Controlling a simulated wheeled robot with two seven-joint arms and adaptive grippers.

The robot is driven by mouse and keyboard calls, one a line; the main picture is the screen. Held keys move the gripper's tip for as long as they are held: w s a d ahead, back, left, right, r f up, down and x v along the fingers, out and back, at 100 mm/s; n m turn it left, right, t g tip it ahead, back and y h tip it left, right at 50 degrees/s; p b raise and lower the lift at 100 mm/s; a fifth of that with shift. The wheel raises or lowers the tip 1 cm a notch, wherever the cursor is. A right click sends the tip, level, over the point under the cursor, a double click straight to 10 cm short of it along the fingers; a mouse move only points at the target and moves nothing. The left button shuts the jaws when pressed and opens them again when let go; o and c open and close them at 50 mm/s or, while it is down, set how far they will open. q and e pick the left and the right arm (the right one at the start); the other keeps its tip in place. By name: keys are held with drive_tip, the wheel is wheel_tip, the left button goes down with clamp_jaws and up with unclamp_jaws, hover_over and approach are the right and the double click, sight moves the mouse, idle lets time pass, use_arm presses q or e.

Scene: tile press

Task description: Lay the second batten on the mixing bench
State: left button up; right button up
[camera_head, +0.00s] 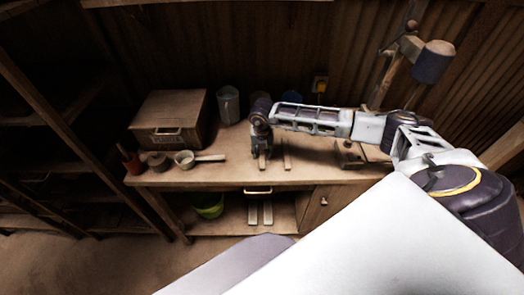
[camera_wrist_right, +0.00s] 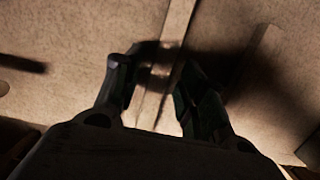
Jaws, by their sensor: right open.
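My right gripper (camera_head: 261,147) reaches down over the front part of the mixing bench (camera_head: 225,172). In the right wrist view its fingers (camera_wrist_right: 154,72) are open, one on each side of a thin wooden batten (camera_wrist_right: 179,22). This batten lies on the bench top and shows below the gripper in the head view (camera_head: 262,163). A second batten (camera_head: 286,156) lies on the bench a little to the right, roughly parallel, and shows at the right in the wrist view (camera_wrist_right: 250,65). Whether the fingers touch the first batten cannot be told. My left gripper is not in view.
A wooden box (camera_head: 170,117), a white pan (camera_head: 186,160) and a red pot (camera_head: 133,163) stand on the bench's left. A grey container (camera_head: 229,105) stands at the back. Two pale strips (camera_head: 252,213) and a green bowl (camera_head: 209,207) are on the lower shelf.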

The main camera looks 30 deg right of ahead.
sight(262, 156)
drive_tip(key=shift+r, duration=0.15)
wheel_tip(262, 156, up, 12)
drive_tip(key=s+b, duration=0.1)
drive_tip(key=shift+s+a+b, duration=0.25)
drive_tip(key=shift+a+b, duration=0.15)
drive_tip(key=shift+a, duration=0.05)
